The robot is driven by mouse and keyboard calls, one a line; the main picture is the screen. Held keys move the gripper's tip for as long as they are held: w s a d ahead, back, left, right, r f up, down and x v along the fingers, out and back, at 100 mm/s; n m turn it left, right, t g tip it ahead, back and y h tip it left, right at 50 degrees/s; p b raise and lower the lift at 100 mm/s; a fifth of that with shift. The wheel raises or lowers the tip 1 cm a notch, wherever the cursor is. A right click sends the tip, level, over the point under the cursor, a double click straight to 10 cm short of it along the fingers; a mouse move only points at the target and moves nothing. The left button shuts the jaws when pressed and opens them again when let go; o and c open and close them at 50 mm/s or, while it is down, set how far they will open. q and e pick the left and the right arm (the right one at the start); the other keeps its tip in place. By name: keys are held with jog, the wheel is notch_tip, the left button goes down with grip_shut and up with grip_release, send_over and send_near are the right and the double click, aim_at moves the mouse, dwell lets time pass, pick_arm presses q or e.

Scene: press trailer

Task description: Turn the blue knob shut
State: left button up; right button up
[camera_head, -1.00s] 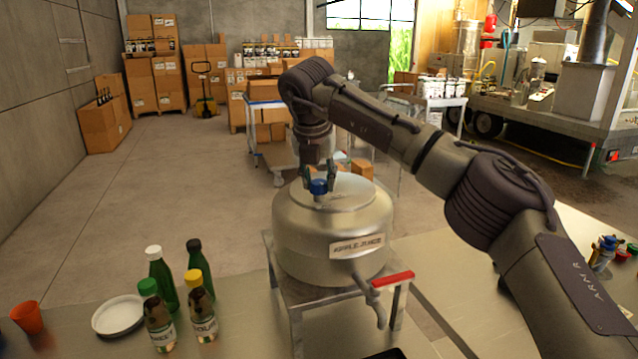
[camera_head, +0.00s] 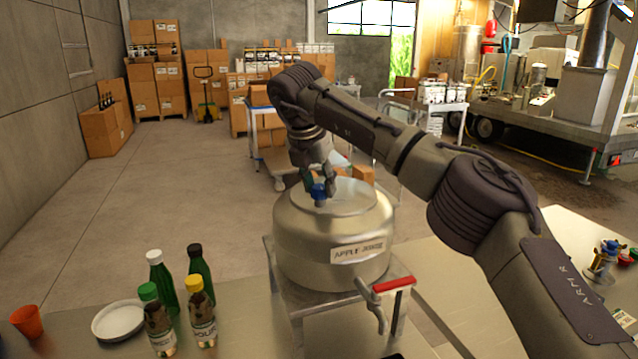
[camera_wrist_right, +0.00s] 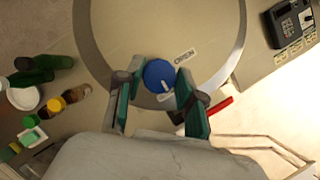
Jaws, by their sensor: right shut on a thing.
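The blue knob (camera_head: 318,195) sits on top of a round steel tank (camera_head: 301,228) labelled apple juice. In the right wrist view the blue knob (camera_wrist_right: 159,74) shows from above, with a white mark on it and an "OPEN" label (camera_wrist_right: 185,56) beside it on the lid. My right gripper (camera_head: 322,184) reaches down from above and is shut on the knob. In the wrist view its two fingers (camera_wrist_right: 158,88) stand on either side of the knob. My left gripper is not in view.
The tank stands on a metal stand (camera_head: 292,299); a tap with a red handle (camera_head: 394,286) is at its front. Several bottles (camera_head: 160,276), a white plate (camera_head: 118,319) and an orange cup (camera_head: 27,321) stand to the left. Several cardboard boxes stand behind.

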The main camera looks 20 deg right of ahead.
jog(key=o, duration=1.1)
jog(key=shift+o, duration=0.2)
jog(key=shift+r, duration=0.1)
jog(key=v, duration=1.1)
jog(key=shift+r, duration=0.4)
jog(key=shift+s+a+f, duration=0.1)
